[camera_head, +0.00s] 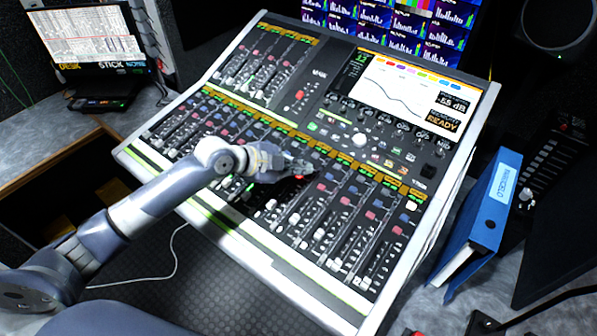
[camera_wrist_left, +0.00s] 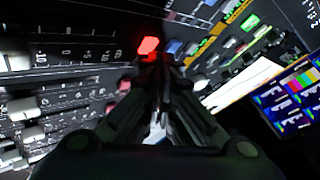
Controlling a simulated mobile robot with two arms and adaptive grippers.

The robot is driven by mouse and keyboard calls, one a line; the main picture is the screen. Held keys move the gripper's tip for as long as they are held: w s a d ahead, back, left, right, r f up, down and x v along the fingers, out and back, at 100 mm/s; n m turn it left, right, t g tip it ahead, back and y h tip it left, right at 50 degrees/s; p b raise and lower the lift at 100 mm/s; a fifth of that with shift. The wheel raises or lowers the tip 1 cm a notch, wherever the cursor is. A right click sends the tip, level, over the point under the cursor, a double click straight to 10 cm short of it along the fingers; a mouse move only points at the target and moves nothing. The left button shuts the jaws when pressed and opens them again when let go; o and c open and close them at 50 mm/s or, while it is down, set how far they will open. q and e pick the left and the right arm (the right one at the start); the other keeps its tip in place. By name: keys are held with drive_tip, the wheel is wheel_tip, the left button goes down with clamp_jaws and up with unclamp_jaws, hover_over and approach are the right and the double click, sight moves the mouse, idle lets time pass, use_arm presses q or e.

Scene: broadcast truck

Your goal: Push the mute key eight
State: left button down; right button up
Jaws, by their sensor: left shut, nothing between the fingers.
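The mixing console (camera_head: 235,235) fills the middle of the head view, with rows of faders and small red, blue and pale keys. My left gripper (camera_head: 308,170) is shut and empty over the lower bank of channel strips. In the left wrist view its fingertips (camera_wrist_left: 153,62) are together just below a brightly lit red key (camera_wrist_left: 149,46). I cannot tell whether the tips touch this key. In the head view a red glow (camera_head: 298,177) shows just beneath the gripper. The key numbers are too small to read, so I cannot tell which is mute key eight. My right gripper is not in view.
Neighbouring red and blue keys and faders (camera_head: 330,236) lie close around the gripper. The console's screen (camera_head: 405,85) is at the back right. A blue binder (camera_head: 485,215) stands right of the console. A monitor (camera_head: 90,38) is at the far left.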

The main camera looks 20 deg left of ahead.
sight(296, 183)
use_arm(q)
drive_tip(key=shift+s+r, duration=0.1)
drive_tip(key=shift+r, duration=0.45)
drive_tip(key=shift+p, duration=0.3)
drive_tip(key=r+p, duration=0.1)
drive_tip(key=r, duration=0.1)
drive_tip(key=r+p, duration=0.3)
drive_tip(key=p, duration=0.1)
drive_tip(key=shift+s+a+r, duration=0.2)
drive_tip(key=shift+s+r, duration=0.2)
